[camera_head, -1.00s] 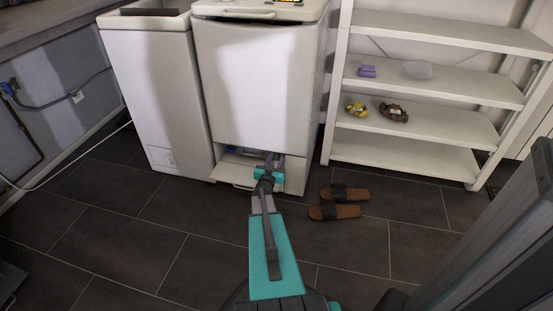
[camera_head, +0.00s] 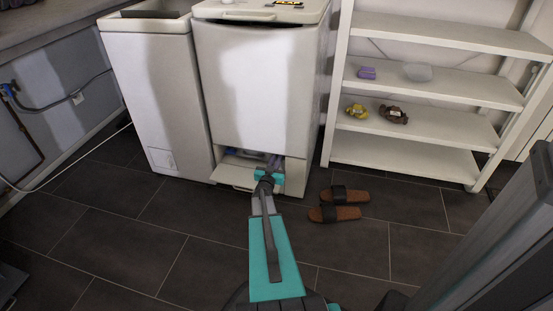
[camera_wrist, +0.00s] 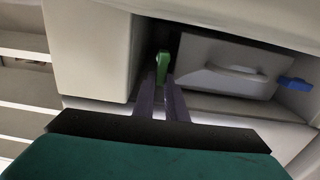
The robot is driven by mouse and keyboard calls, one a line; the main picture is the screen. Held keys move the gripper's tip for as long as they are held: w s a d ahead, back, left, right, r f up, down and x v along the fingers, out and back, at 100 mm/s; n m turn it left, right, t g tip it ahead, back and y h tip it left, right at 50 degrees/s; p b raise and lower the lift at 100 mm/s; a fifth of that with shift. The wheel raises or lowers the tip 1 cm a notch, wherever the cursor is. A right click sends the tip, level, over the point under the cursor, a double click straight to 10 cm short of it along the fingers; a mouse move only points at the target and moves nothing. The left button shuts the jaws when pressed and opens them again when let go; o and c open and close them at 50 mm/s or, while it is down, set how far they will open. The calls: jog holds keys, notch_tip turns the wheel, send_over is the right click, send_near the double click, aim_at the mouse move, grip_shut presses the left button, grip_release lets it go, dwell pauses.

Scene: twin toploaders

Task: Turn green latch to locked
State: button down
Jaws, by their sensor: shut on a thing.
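The green latch (camera_wrist: 162,66) shows in the wrist view inside the low opening of the right-hand toploader (camera_head: 255,95). It stands roughly upright, left of a grey panel with a handle (camera_wrist: 228,68). My gripper (camera_wrist: 162,86) reaches into the opening, its two purple-grey fingers shut on the green latch from below. The fingertips hide part of the latch's lower end. In the head view my gripper (camera_head: 272,162) is at the opening, and the latch cannot be made out.
A blue latch (camera_wrist: 295,83) sits right of the grey panel. A lowered flap (camera_head: 234,177) lies at the opening's front. Brown sandals (camera_head: 338,204) lie on the floor to the right, before a white shelf (camera_head: 405,155).

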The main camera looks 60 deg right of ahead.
jog(key=shift+r+p, duration=0.1)
jog(key=shift+p, duration=0.4)
jog(key=shift+w+d+n+p, duration=0.1)
jog(key=shift+w+n+p, duration=0.15)
jog(key=shift+n+p, duration=0.75)
jog(key=n+p, duration=0.1)
jog(key=p, duration=0.1)
jog(key=n+p, duration=0.1)
jog(key=shift+w+p, duration=0.35)
jog(key=shift+w+f+n+p, duration=0.2)
jog(key=shift+w+n+p, duration=0.05)
jog(key=shift+n+p, duration=0.95)
jog(key=shift+w+a+f+n+p, duration=0.1)
jog(key=shift+a+f+n+p, duration=0.05)
jog(key=shift+n+p, duration=0.35)
jog(key=shift+w+a+f+n+p, duration=0.1)
jog(key=shift+f+n+p, duration=0.05)
jog(key=shift+n+p, duration=0.3)
jog(key=shift+n, duration=0.25)
jog(key=c, duration=1.8)
grip_release()
jog(key=shift+f, duration=0.1)
jog(key=shift+a, duration=0.1)
